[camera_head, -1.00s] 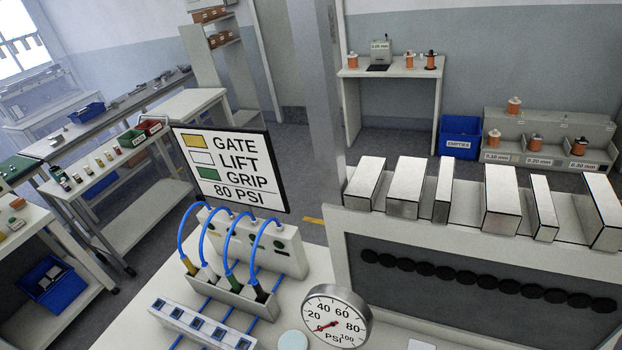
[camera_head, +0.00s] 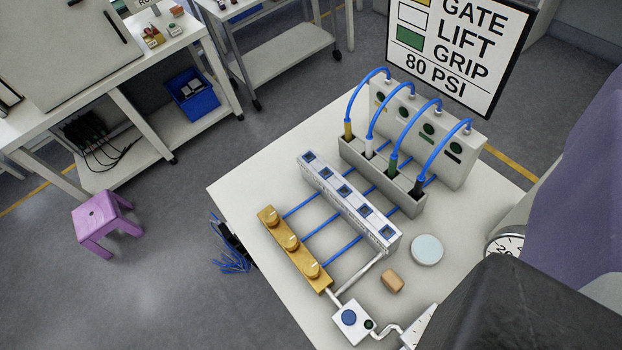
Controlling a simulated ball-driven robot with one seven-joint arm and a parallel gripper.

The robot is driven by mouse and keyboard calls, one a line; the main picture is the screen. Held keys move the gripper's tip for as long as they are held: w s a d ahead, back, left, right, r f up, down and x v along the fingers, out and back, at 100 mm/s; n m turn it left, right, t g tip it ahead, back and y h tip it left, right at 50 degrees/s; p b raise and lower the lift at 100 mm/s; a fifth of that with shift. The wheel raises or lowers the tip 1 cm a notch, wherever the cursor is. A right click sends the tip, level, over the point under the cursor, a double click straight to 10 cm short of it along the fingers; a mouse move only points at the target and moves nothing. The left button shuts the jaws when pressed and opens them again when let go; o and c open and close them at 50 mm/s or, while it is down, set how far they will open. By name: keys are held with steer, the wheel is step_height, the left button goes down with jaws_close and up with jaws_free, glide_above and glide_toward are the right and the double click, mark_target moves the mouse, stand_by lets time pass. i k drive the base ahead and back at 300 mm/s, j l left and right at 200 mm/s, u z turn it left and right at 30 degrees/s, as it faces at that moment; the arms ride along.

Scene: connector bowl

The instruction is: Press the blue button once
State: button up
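The blue button (camera_head: 349,317) is a round cap on top of a small white box (camera_head: 352,332) near the front edge of the white table. A small dark green round piece (camera_head: 369,324) sits beside it on the same box. Nothing touches the button or covers it. The fingers of my gripper do not show in this view. A large black shape and a purple-grey shape fill the lower right; I cannot tell which parts they are.
A brass block with knobs (camera_head: 293,250), a white strip with blue sockets (camera_head: 350,203) and a grey holder with plugs (camera_head: 381,175) stand on the table (camera_head: 240,190). A tan block (camera_head: 392,281) and pale disc (camera_head: 427,250) lie near the button box. A purple stool (camera_head: 101,222) stands left.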

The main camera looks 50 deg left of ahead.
mark_target(348, 317)
steer(key=k+j, duration=0.15)
steer(key=k, duration=0.25)
steer(key=k+j, duration=0.15)
steer(key=k, duration=0.25)
steer(key=k+j, duration=0.15)
steer(key=k, duration=0.25)
